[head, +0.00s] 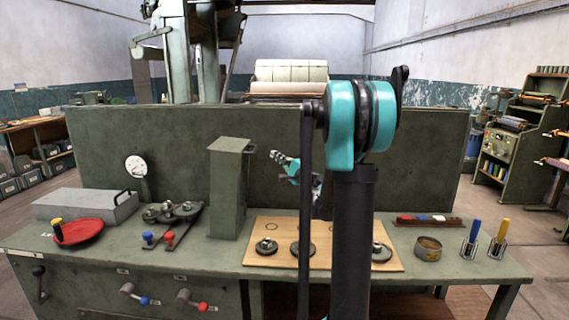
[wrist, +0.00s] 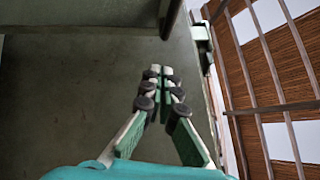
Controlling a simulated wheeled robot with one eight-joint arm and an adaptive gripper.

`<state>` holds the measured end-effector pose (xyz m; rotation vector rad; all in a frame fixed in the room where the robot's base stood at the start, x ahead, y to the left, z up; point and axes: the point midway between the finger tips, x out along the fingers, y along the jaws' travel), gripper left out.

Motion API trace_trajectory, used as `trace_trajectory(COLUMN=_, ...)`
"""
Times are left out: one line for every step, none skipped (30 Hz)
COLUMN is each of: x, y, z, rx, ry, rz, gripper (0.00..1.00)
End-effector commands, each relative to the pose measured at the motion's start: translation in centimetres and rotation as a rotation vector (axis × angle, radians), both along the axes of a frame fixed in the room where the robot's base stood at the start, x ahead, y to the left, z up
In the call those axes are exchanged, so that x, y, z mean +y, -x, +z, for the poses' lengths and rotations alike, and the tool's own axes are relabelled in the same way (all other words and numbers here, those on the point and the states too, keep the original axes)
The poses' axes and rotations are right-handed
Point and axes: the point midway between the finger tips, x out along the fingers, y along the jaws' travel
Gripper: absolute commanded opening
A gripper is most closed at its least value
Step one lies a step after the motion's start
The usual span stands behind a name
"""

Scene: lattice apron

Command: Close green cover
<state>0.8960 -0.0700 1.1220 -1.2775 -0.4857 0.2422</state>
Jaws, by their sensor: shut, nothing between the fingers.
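A tall grey-green box-like piece (head: 228,190) stands upright on the bench, left of centre; it is the likeliest green cover, but I cannot tell its hinge. The fingers are shut and empty. In the wrist view my gripper (wrist: 161,72) has its fingertips together, with a dull green surface (wrist: 60,90) behind them. I cannot tell whether they touch it.
A tin (head: 428,249) and two handled tools stand at the right. My arm hides part of the board.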

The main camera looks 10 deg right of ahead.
Motion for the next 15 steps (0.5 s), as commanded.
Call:
trace_trajectory(x=0.6, y=-0.9, z=0.2, rx=0.0, ry=0.0, rz=0.003, gripper=0.0)
trace_trajectory(x=0.8, y=-1.3, z=0.3, rx=0.0, ry=0.0, rz=0.003, gripper=0.0)
trace_trajectory(x=1.5, y=-1.3, z=0.5, rx=0.001, ry=-0.001, rz=0.003, gripper=0.0)
trace_trajectory(x=2.0, y=-1.4, z=0.7, rx=0.0, ry=-0.001, rz=0.004, gripper=0.0)
trace_trajectory(x=2.4, y=-1.5, z=0.8, rx=0.0, ry=-0.001, rz=0.004, gripper=0.0)
trace_trajectory(x=2.8, y=-1.6, z=1.0, rx=0.0, ry=-0.001, rz=0.002, gripper=0.0)
trace_trajectory(x=3.1, y=-1.7, z=1.0, rx=0.0, ry=-0.001, rz=0.002, gripper=0.0)
trace_trajectory(x=3.3, y=-1.8, z=1.1, rx=0.0, ry=-0.001, rz=0.003, gripper=0.0)
trace_trajectory(x=3.6, y=-1.9, z=1.2, rx=0.0, ry=-0.001, rz=0.002, gripper=0.0)
trace_trajectory(x=3.8, y=-1.9, z=1.3, rx=0.0, ry=-0.001, rz=0.002, gripper=0.0)
trace_trajectory(x=3.9, y=-2.0, z=1.3, rx=0.0, ry=-0.001, rz=0.001, gripper=0.0)
trace_trajectory(x=4.0, y=-2.0, z=1.4, rx=0.0, ry=-0.001, rz=0.0, gripper=0.0)
trace_trajectory(x=4.1, y=-2.1, z=1.4, rx=0.0, ry=-0.001, rz=0.0, gripper=0.0)
trace_trajectory(x=4.1, y=-2.1, z=1.4, rx=0.0, ry=0.0, rz=0.0, gripper=0.0)
trace_trajectory(x=4.2, y=-2.1, z=1.4, rx=0.0, ry=0.0, rz=0.0, gripper=0.0)
